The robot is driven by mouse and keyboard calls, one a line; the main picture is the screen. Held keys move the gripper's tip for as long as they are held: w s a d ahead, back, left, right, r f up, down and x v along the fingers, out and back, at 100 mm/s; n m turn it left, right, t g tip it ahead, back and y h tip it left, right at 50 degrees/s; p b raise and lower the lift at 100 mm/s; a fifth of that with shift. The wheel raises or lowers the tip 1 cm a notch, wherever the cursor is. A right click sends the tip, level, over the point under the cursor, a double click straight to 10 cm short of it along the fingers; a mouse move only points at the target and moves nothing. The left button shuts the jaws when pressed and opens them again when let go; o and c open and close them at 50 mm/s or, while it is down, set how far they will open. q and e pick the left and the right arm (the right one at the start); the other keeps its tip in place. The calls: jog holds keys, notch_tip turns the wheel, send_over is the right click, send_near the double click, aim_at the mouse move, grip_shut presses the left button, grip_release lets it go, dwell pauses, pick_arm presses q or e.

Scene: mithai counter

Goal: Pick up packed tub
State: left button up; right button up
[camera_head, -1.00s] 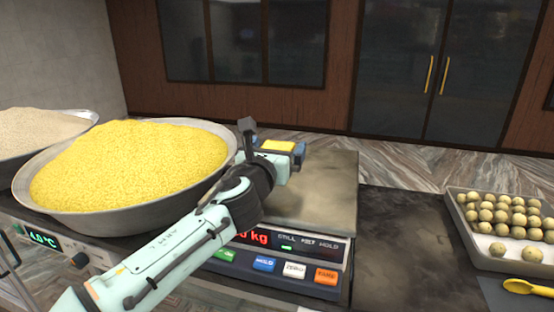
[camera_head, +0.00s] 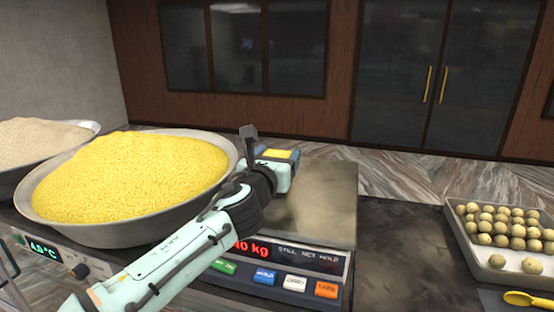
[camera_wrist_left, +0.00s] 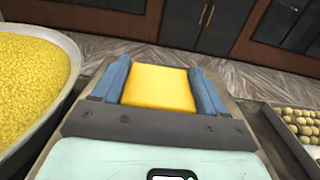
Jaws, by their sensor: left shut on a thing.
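The packed tub shows as a small yellow-topped block (camera_head: 279,154) between the fingers of my left gripper (camera_head: 276,158), over the back left part of the scale's steel plate (camera_head: 325,195). In the left wrist view the tub's yellow face (camera_wrist_left: 158,88) fills the space between the two blue fingers, which are shut on it. The tub's sides are mostly hidden by the gripper, and I cannot tell whether its bottom touches the plate. My right gripper is not in view.
A wide metal bowl heaped with yellow grains (camera_head: 130,180) stands close left of my left arm. A paler heaped bowl (camera_head: 35,142) is behind it. A tray of round sweets (camera_head: 490,270) and a yellow scoop (camera_head: 525,299) are at right. The dark counter (camera_head: 405,240) between is clear.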

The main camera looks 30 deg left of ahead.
aim_at(281, 153)
pick_arm(q)
notch_tip(281, 153, up, 6)
jog(key=p, duration=0.3)
jog(key=shift+r, duration=0.15)
jog(key=shift+w+r+b, duration=0.2)
jog(key=shift+w+r, duration=0.2)
jog(key=shift+r, duration=0.2)
jog(key=shift+w+r+b, duration=0.2)
jog(key=shift+w+r, duration=0.15)
jog(key=shift+r, duration=0.25)
jog(key=r, duration=0.2)
jog(key=s+r, duration=0.1)
jog(key=r, duration=0.1)
jog(key=s+r, duration=0.1)
jog(key=r, duration=0.1)
jog(key=shift+d, duration=0.1)
jog(key=r, duration=0.1)
jog(key=w+r, duration=0.1)
jog(key=r, duration=0.1)
jog(key=shift+c, duration=0.2)
jog(key=shift+s+r, duration=0.2)
jog(key=shift+r, duration=0.4)
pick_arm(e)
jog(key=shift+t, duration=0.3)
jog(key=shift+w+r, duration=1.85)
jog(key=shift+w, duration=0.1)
